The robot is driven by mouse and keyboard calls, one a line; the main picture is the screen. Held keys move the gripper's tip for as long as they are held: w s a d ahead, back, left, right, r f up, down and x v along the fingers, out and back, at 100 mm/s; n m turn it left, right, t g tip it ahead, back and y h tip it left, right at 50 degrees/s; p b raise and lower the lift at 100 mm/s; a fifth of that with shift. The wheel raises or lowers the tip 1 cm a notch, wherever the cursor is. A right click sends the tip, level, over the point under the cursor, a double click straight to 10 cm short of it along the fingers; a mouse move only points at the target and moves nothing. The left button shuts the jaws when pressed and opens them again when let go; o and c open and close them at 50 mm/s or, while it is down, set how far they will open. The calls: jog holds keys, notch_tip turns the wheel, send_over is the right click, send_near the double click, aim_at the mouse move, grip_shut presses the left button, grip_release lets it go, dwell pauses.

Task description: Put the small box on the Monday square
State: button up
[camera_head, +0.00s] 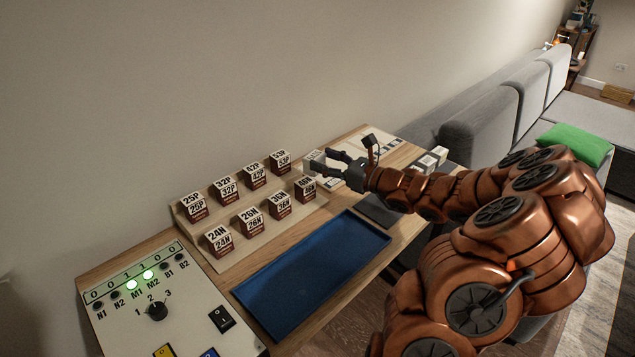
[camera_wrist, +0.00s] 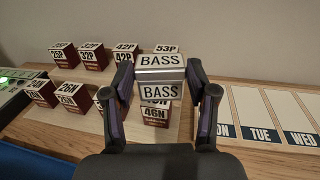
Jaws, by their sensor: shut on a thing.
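My gripper (camera_wrist: 160,98) is shut on a grey and white box labelled BASS (camera_wrist: 160,74), with one finger on each side. It holds the box in front of the rack's right end, and a box marked 46N (camera_wrist: 155,113) shows below it. In the head view my gripper (camera_head: 335,162) is at the rack's right end, above the wooden table. The Monday square (camera_wrist: 223,103) lies just right of my gripper in the wrist view, its label partly covered by the right finger. The Tuesday square (camera_wrist: 256,108) and the Wednesday square (camera_wrist: 294,112) follow to the right.
A stepped rack (camera_head: 222,262) holds two rows of labelled boxes. A blue tray (camera_head: 312,268) lies in front of it, empty. A control panel (camera_head: 185,318) with lights and a knob stands at the left. Small boxes (camera_head: 428,162) sit at the table's right end. A wall rises behind.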

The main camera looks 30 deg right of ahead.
jog(key=s+d+f+h+b, duration=0.1)
jog(key=d+b, duration=0.1)
jog(key=s+d+f+m+t+h+b, duration=0.1)
jog(key=s+d+f+b, duration=0.1)
jog(key=b, duration=0.1)
jog(key=s+d+f+m+h+b, duration=0.1)
jog(key=d+b, duration=0.1)
jog(key=shift+s+d+f+b, duration=0.2)
jog(key=shift+s+f+b, duration=0.15)
jog(key=shift+s+f, duration=0.05)
jog(key=w, duration=0.5)
jog(key=w+f, duration=0.1)
jog(key=w, duration=1)
jog(key=shift+d+f, duration=0.1)
jog(key=shift+f, duration=1.85)
jog(key=shift+f, duration=0.15)
jog(key=o, duration=1.2)
jog(key=shift+d, duration=0.1)
jog(key=v, duration=1.2)
